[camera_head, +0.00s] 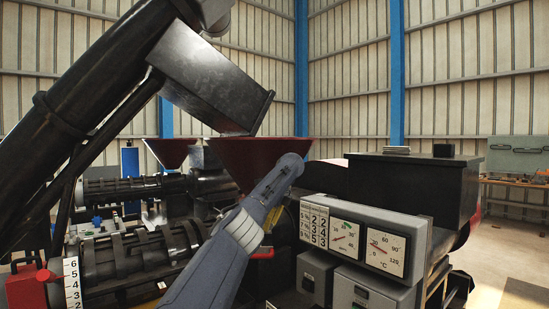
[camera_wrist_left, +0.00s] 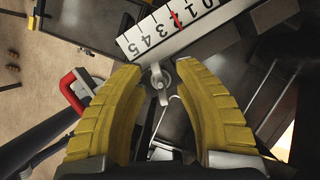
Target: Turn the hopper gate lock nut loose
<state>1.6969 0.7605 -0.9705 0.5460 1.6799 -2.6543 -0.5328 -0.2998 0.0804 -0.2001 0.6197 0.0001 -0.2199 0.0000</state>
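The lock nut (camera_wrist_left: 158,78), a small pale metal wing-like nut on a stud, shows in the left wrist view just below a white scale plate (camera_wrist_left: 172,30) with black numbers and a red pointer. My left gripper (camera_wrist_left: 160,70) has two yellow ribbed fingers, spread apart on either side of the nut. Gaps show between the nut and both fingers. In the head view my left arm reaches up beside the dark red hopper (camera_head: 258,160); its gripper is mostly hidden behind the arm, with only a bit of yellow showing. My right gripper is in neither view.
A red handle (camera_wrist_left: 75,92) lies left of the left fingers. In the head view a control box with dials (camera_head: 370,245) stands close to the right of the arm. A dark slanted tube (camera_head: 95,85) and a ribbed press barrel (camera_head: 140,250) fill the left.

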